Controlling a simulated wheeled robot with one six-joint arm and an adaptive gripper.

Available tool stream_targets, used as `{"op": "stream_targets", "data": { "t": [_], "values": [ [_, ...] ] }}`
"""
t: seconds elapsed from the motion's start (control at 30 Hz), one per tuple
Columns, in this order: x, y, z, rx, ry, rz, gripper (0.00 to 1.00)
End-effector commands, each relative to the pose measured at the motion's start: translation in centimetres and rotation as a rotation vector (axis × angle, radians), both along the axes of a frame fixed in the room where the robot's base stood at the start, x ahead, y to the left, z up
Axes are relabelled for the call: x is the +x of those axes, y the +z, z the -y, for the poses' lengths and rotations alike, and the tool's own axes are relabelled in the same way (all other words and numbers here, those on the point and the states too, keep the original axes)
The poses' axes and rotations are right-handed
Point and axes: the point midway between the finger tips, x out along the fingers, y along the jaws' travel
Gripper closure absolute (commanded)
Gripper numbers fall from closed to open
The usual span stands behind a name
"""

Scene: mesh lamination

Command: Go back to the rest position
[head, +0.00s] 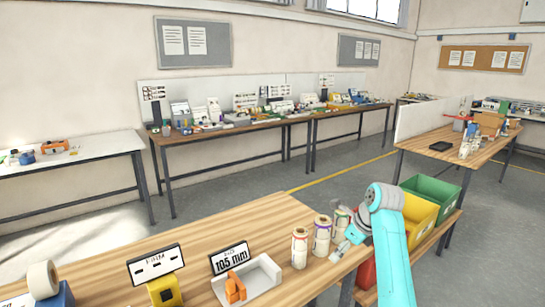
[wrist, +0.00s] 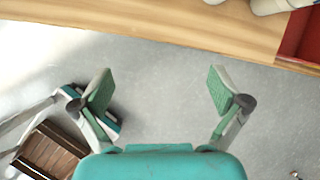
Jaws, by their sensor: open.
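My gripper (wrist: 160,88) is open and empty in the wrist view, its two green-padded fingers wide apart with grey floor (wrist: 165,125) showing between and beyond them. In the head view my teal arm comes in from the bottom right, and my gripper (head: 347,243) is small beside the right end of the wooden table (head: 200,240). It is close to the mesh rolls there; whether it touches one cannot be told from this angle. The rolls (head: 321,236) stand upright in a row, some with purple or red bands.
Yellow (head: 420,212) and green (head: 432,187) bins stand right of my arm, with a red bin (head: 366,272) partly hidden. A white tray with a "105 mm" sign (head: 230,258) and an orange clamp (head: 235,288) is on the table. Floor beyond is clear.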

Motion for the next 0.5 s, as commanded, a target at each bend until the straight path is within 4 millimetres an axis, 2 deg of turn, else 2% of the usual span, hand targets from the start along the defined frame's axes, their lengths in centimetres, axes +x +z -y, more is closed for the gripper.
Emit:
{"op": "stream_targets", "data": {
  "t": [0.27, 0.37, 0.5],
  "values": [
    [-1.1, -5.5, -0.5, -0.036, 0.071, 0.067, 0.02],
    [-1.9, -8.1, -0.7, -0.057, 0.109, 0.103, 0.02],
    [-3.9, -13.1, -1.1, -0.106, 0.185, 0.174, 0.02]
  ]
}}
